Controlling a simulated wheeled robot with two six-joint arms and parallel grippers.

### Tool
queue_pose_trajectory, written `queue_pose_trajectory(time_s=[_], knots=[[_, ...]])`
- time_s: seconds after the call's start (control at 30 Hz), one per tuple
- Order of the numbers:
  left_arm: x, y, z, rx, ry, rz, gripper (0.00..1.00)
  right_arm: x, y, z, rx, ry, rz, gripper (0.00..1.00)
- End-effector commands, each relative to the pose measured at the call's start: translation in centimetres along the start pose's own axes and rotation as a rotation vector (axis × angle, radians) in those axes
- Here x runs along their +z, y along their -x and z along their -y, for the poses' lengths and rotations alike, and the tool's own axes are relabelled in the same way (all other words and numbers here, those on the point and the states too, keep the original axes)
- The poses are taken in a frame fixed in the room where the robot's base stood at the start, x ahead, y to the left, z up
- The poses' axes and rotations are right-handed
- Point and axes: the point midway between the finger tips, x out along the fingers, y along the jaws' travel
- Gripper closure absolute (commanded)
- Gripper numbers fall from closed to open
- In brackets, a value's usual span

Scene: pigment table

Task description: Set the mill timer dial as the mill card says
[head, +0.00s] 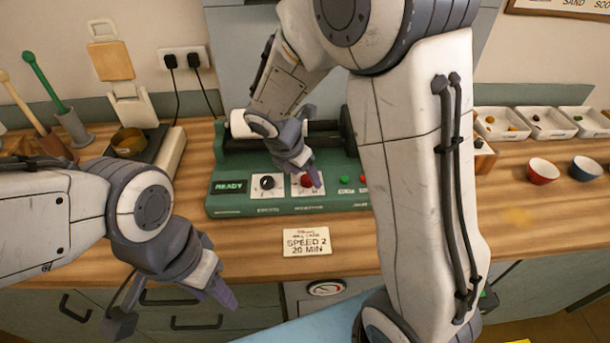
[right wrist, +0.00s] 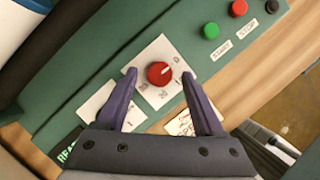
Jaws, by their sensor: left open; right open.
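The green mill (head: 235,203) stands on the wooden counter; its display reads READY. Its front panel has a black dial (head: 267,182) and, to the right, the red dial (head: 307,181), partly hidden by my right gripper. The mill card (head: 307,241) lies in front and reads "SPEED 2, 20 MIN". My right gripper (head: 311,176) is open over the red dial. In the right wrist view, the red dial (right wrist: 160,73) shows between its fingertips (right wrist: 158,74), with its white mark toward the upper right; the scale is too small to read. My left gripper (head: 222,293) is open and empty before the counter's front edge.
Green (right wrist: 210,31), red (right wrist: 239,8) and black (right wrist: 272,6) buttons sit beside the red dial, with START and STOP labels. A scale (head: 170,160) and a mortar (head: 74,128) stand left. Bowls (head: 542,171) and trays (head: 500,124) stand right. My right arm hides the mill's right end.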

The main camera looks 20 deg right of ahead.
Motion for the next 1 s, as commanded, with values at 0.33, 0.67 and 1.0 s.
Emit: queue_pose_trajectory(time_s=[0.33, 0.67, 1.0], knots=[[0.01, -0.09, 0.01, 0.000, 0.000, 0.000, 0.50, 0.00, -0.65, -0.01, 0.001, 0.000, 0.000, 0.30], [0.01, -0.08, 0.01, 0.000, 0.000, 0.000, 0.50, -0.01, -0.62, -0.01, 0.001, -0.001, 0.000, 1.00], [-0.03, 0.68, -0.05, 0.000, 0.000, 0.000, 0.50, 0.05, -0.48, -0.10, -0.033, -0.077, 0.000, 1.00]])
